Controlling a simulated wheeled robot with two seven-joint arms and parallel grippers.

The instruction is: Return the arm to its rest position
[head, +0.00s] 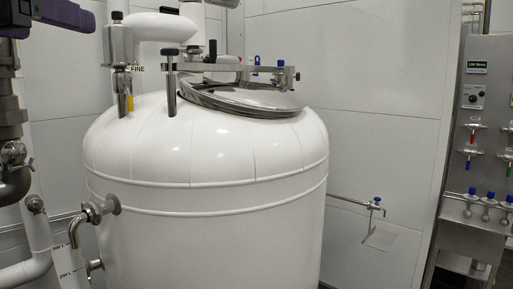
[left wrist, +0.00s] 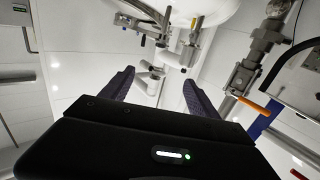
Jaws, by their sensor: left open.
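My left gripper (head: 66,15) shows only in part at the top left corner of the head view, as dark purple finger pieces. In the left wrist view my left gripper (left wrist: 158,88) has its two dark fingers spread apart, with nothing between them. White and metal pipework shows beyond the fingers and looks apart from them. My right gripper is in neither view.
A large white tank (head: 210,195) fills the middle of the head view, with a tilted metal lid (head: 240,95) on top. Metal pipework (head: 12,150) stands at the left edge. A valve panel (head: 478,130) stands at the right. An orange-handled valve (left wrist: 254,106) shows in the left wrist view.

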